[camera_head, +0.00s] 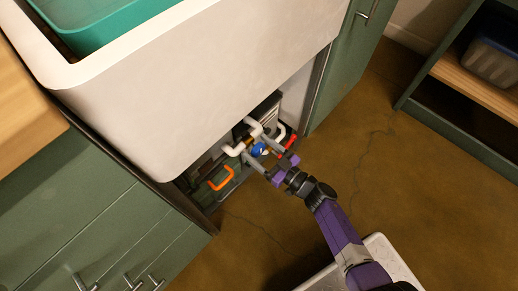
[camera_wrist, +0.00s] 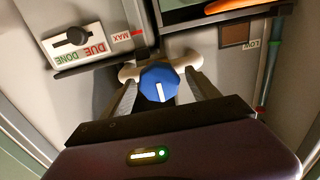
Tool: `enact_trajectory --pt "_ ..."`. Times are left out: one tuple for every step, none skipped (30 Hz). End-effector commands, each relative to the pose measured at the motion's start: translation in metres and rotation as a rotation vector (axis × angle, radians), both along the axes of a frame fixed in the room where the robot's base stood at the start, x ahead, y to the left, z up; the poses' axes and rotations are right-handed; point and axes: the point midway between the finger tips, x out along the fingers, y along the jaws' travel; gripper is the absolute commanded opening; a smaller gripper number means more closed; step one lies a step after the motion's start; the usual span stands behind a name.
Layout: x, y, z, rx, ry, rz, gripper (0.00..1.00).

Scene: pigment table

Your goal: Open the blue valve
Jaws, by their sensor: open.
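The blue valve (camera_wrist: 159,84) is a faceted blue knob with a white line on its face, mounted on a pale pipe fitting. In the wrist view it sits between the two fingers of my gripper (camera_wrist: 162,92), which are apart with one on each side of it. I cannot tell whether either finger touches the knob. In the head view the valve (camera_head: 258,149) is a small blue spot in the open space under the sink, with my gripper (camera_head: 262,158) reaching around it from the front right.
White pipes (camera_head: 236,148), an orange handle (camera_head: 221,180) and a red part (camera_head: 291,141) are close to the valve. The white sink (camera_head: 190,85) overhangs the opening. In the wrist view a DUE/DONE slider panel (camera_wrist: 82,40) is at upper left. Floor (camera_head: 365,170) is clear at right.

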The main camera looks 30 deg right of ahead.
Motion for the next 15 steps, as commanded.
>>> enact_trajectory --pt "0.0 -0.0001 0.0003 0.0 0.0 0.0 0.7" --pt "-0.0001 0.0 0.0003 0.0 0.0 0.0 0.7" --pt "-0.0001 0.0 0.0003 0.0 0.0 0.0 0.7" --pt "-0.0001 -0.0001 0.0003 0.0 0.0 0.0 0.66" --pt "-0.0002 -0.0001 0.0003 0.0 0.0 0.0 0.6" --pt "-0.0002 -0.0001 0.0002 0.0 0.0 0.0 0.52" --pt "-0.0002 -0.0001 0.0002 0.0 0.0 0.0 0.46" --pt "-0.0003 -0.0001 0.0002 0.0 0.0 0.0 0.4" --pt "-0.0003 -0.0001 0.0002 0.0 0.0 0.0 0.32" --pt "-0.0003 -0.0001 0.0001 0.0 0.0 0.0 0.27" --pt "-0.0004 -0.0001 0.0001 0.0 0.0 0.0 0.21" --pt "-0.0004 -0.0001 0.0001 0.0 0.0 0.0 0.13" --pt "-0.0004 -0.0001 0.0001 0.0 0.0 0.0 0.1" --pt "-0.0004 -0.0001 0.0001 0.0 0.0 0.0 0.1" --pt "-0.0004 -0.0001 0.0 -0.001 0.0 0.0 0.1"
